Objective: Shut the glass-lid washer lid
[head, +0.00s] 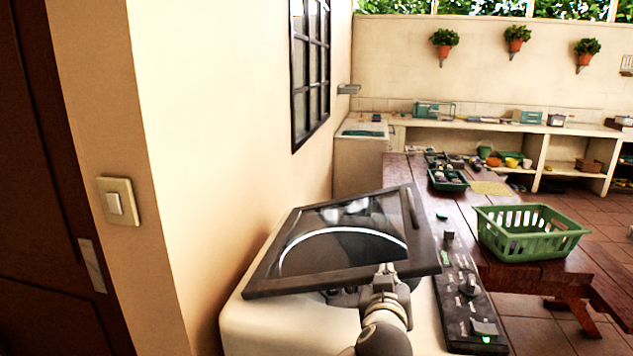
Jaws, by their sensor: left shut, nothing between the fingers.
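The washer (262,329) has a white body and a dark control panel (464,290) with knobs and a green light along its right side. Its glass lid (345,249), dark-framed with a dark pane, is partly open, tilted above the body. My left gripper (362,289) is at the lid's near edge, its fingers shut and empty. The fingertips are partly hidden by the lid's frame, and I cannot tell whether they touch it. My right gripper is out of view.
A beige wall (215,130) stands close on the left. A wooden table (425,200) beyond the washer holds a green basket (530,235) and a dark green tray (447,181). A counter (480,126) runs along the back wall. Open tiled floor (535,337) shows at the lower right.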

